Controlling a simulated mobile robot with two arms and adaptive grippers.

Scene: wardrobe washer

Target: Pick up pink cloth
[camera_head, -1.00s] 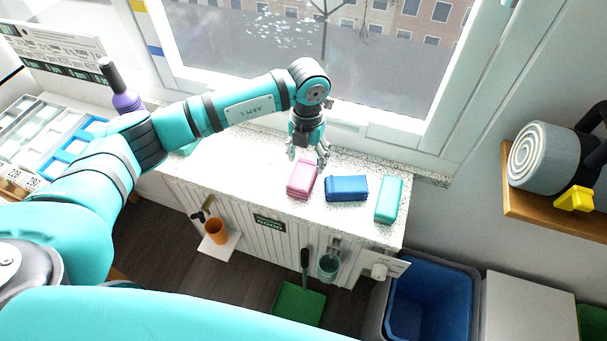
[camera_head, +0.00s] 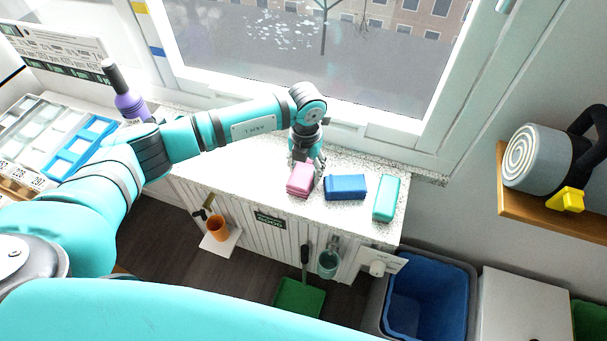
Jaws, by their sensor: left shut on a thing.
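The pink cloth (camera_head: 300,181) is a folded stack on the speckled counter below the window. My left gripper (camera_head: 306,165) is at its far edge, pointing down, with its fingers shut on the cloth. The fingertips are small and partly hidden by the cloth. The cloth appears to rest on the counter still. My right gripper is not in view.
A folded blue cloth (camera_head: 346,187) lies close to the right of the pink one, and a teal cloth (camera_head: 386,198) lies beyond it. A purple bottle (camera_head: 128,98) stands at the left. The window (camera_head: 310,60) rises behind the counter (camera_head: 240,170).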

